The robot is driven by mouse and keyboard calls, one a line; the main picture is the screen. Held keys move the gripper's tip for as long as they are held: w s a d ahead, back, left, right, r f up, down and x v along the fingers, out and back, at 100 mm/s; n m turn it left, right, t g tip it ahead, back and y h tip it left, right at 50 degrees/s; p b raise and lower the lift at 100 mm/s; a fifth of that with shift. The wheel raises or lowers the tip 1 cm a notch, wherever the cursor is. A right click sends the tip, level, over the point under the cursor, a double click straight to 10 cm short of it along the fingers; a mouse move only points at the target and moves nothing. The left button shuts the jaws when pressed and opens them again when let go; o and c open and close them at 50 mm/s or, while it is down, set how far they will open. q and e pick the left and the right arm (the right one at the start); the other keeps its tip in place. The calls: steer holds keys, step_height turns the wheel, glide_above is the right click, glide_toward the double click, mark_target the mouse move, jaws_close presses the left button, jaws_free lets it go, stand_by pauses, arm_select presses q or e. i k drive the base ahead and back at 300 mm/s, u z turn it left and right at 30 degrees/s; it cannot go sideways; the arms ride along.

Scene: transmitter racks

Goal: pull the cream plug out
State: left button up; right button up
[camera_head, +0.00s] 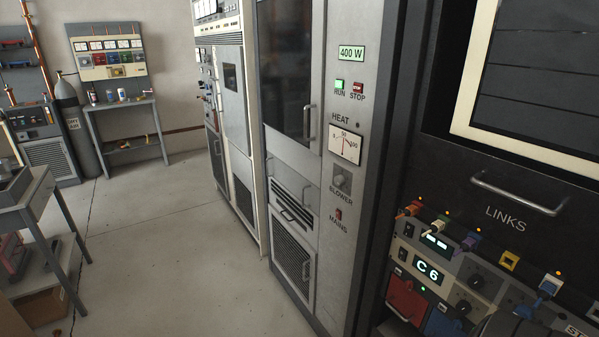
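The cream plug (438,225) sits in the row of coloured plugs under the word LINKS, on the dark rack at the right. It is between the red-orange plug (411,209) on its left and the purple plug (469,242) on its right. It appears seated in its socket, with a small lit orange lamp just above it. Neither of my grippers can be made out in this view. A dark rounded shape at the bottom right edge is partly cut off, and I cannot tell what it is.
A bar handle (518,194) juts out above LINKS. Below is a panel showing C6 (428,270). A grey cabinet (340,180) stands to the left. The floor (165,235) further left is clear.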

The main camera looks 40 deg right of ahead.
mark_target(437, 226)
steer(key=i, duration=2.7)
steer(key=z, duration=3.2)
